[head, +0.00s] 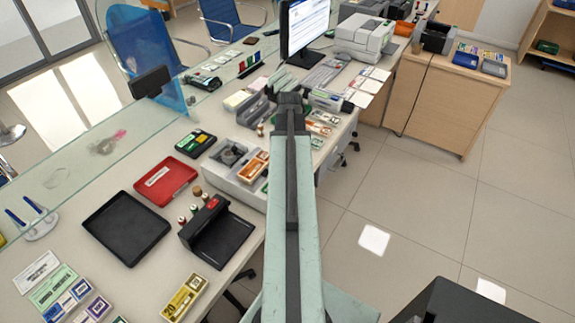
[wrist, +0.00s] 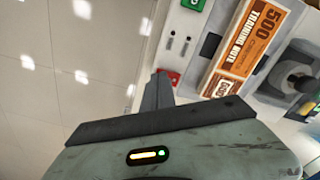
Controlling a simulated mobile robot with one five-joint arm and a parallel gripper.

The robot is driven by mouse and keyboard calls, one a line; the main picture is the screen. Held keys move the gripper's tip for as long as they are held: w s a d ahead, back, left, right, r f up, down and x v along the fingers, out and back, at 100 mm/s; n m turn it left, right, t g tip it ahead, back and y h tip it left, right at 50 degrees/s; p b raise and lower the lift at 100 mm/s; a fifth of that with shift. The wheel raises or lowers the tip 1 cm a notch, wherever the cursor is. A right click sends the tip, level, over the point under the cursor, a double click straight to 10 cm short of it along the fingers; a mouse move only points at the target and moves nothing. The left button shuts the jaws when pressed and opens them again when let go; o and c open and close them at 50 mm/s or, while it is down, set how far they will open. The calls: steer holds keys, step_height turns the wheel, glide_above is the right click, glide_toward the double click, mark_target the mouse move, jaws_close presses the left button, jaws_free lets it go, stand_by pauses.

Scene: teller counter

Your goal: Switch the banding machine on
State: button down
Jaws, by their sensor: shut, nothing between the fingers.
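The banding machine (head: 241,178) is a pale grey box on the counter, left of my arm in the head view. An orange banknote bundle marked 500 TRAINING NOTE (wrist: 252,38) lies on it. The wrist view shows its pale panel (wrist: 182,22) with two small dark slots. The gripper also shows in the head view (head: 289,98). The fingers partly hide the switch.
A red tray (head: 165,180), a black tray (head: 126,228) and a black device (head: 217,235) lie on the counter to the left. A monitor (head: 304,28) and a printer (head: 362,38) stand farther back. A glass screen runs along the left. The tiled floor at right is clear.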

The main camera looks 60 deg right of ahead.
steer(key=shift+f, duration=0.2)
steer(key=shift+r, duration=0.1)
step_height(320, 180, up, 7)
steer(key=p, duration=0.6)
steer(key=shift+p, duration=0.4)
